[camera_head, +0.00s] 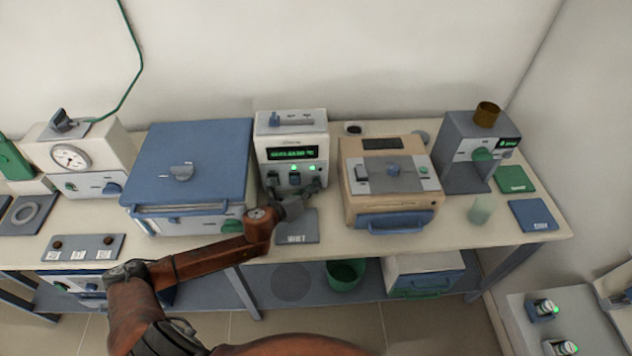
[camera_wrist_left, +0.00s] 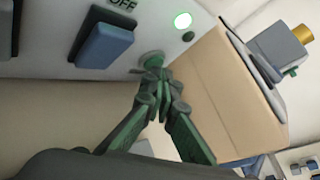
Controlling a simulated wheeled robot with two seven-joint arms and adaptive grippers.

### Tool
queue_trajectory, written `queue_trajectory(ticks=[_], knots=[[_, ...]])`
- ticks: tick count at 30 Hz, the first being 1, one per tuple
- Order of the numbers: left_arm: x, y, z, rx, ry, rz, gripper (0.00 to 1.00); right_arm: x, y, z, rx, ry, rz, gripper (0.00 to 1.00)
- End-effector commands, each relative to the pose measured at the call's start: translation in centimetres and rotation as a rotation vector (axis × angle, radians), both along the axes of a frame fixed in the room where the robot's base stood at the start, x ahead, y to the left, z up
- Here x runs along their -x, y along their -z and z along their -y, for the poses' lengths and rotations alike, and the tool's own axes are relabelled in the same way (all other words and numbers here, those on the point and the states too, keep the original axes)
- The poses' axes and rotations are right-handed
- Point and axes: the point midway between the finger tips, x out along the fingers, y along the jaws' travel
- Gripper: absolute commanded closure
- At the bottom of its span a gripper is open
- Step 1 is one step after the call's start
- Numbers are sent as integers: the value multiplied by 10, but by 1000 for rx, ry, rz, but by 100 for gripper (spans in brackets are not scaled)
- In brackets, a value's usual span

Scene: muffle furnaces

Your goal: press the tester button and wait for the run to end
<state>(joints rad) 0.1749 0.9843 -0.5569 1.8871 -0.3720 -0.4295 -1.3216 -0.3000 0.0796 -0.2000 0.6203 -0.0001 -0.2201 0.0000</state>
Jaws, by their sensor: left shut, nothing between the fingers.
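The white tester (camera_head: 291,137) stands upright at the back middle of the bench, with a lit green display (camera_head: 292,154) whose text is too blurred to read. Green lamps and switches sit below the display. My left gripper (camera_head: 314,190) is at the tester's lower right front, fingers shut and empty. In the left wrist view its fingertips (camera_wrist_left: 157,75) meet at a round greenish button (camera_wrist_left: 152,58) on the white panel. They appear to touch it, but its depth is hidden. A blue switch (camera_wrist_left: 104,44) marked OFF and a lit green lamp (camera_wrist_left: 182,20) are nearby. My right gripper is out of view.
A blue-lidded furnace (camera_head: 190,150) stands left of the tester, and a beige box (camera_head: 387,200) with a blue handle stands close on its right. A grey mat (camera_head: 297,229) lies in front. A translucent green cup (camera_head: 481,210) stands farther right.

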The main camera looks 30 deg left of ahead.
Motion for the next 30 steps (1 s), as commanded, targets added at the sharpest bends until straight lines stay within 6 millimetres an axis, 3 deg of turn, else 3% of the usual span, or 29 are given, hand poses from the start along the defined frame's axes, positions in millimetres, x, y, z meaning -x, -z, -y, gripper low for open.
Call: queue_trajectory(ticks=[16, 30], knots=[[-2, -1, -1, 0, -1, 0, 100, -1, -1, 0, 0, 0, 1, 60], [13, -1, 8, 0, -1, 0, 100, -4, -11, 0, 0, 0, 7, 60]])
